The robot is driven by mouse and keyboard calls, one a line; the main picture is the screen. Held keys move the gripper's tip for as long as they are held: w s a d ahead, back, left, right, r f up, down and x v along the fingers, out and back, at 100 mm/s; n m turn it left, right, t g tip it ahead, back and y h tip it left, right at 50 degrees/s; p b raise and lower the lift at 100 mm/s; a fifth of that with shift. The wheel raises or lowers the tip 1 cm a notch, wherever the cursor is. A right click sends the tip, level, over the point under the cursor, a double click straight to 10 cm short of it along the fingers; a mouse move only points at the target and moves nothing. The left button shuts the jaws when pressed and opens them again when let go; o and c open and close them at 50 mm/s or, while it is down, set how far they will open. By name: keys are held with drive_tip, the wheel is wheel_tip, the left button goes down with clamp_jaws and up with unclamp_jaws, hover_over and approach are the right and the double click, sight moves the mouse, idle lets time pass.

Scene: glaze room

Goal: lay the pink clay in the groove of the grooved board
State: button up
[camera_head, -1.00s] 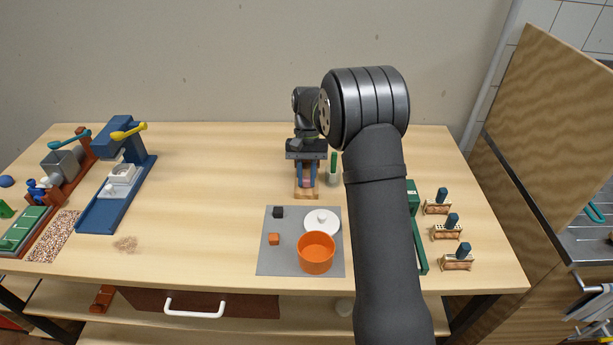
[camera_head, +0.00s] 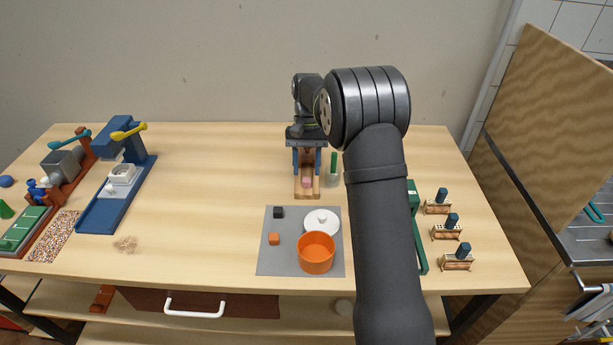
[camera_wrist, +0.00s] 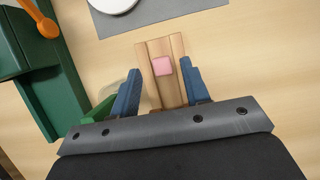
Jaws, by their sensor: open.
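The pink clay (camera_head: 305,182) is a small block lying on the grooved board (camera_head: 307,194), a light wooden piece with a darker channel along its length. In the wrist view the pink clay (camera_wrist: 162,66) sits over the channel of the grooved board (camera_wrist: 146,67), looking slightly turned; I cannot tell if it rests fully inside the groove. My gripper (camera_head: 307,170) is above the back part of the board. In the wrist view my gripper (camera_wrist: 160,80) has its blue fingers spread wide on both sides of the board, with nothing between them touching the clay.
A grey mat (camera_head: 265,262) in front holds an orange pot (camera_head: 316,255), a white lid (camera_head: 322,222) and small cubes. A green-topped marker-like item (camera_head: 333,165) stands right of the board. A green device (camera_wrist: 55,85) is close by. Free table lies to the left.

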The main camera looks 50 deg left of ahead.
sight(306, 182)
drive_tip(key=v, duration=0.8)
drive_tip(key=shift+r, duration=0.35)
drive_tip(key=shift+w+a, duration=0.1)
drive_tip(key=x, duration=1.2)
drive_tip(key=shift+f, duration=0.15)
